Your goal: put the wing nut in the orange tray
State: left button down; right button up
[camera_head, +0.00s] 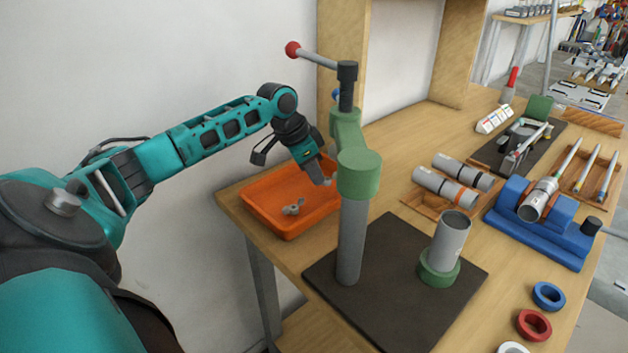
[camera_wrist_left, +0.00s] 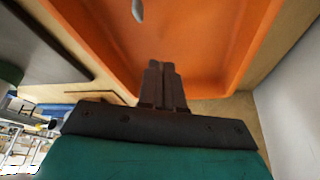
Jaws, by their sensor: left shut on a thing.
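The orange tray (camera_head: 262,222) lies at the table's back left corner, and its floor fills much of the left wrist view (camera_wrist_left: 215,55). A grey wing nut (camera_head: 293,207) lies on the tray floor; a grey piece also shows at the top edge of the left wrist view (camera_wrist_left: 138,10). My left gripper (camera_head: 321,179) points down over the tray's right part. It is shut on a small grey thing at its tips, apparently another wing nut, mostly hidden by the fingers (camera_wrist_left: 162,88). My right gripper is out of view.
A green-topped press post (camera_head: 352,235) with a red-knobbed lever stands just right of the tray on a dark mat (camera_head: 390,300). A grey cylinder (camera_head: 450,240) stands there in a green ring. A blue fixture (camera_head: 555,240) and wooden trays are further right. The wall is behind.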

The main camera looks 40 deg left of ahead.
pick_arm(q)
notch_tip(320, 180, down, 2)
jog(key=shift+f, duration=0.2)
jog(key=c, duration=1.3)
grip_release()
jog(key=v, duration=1.2)
jog(key=shift+p, duration=0.4)
jog(key=shift+r, duration=0.1)
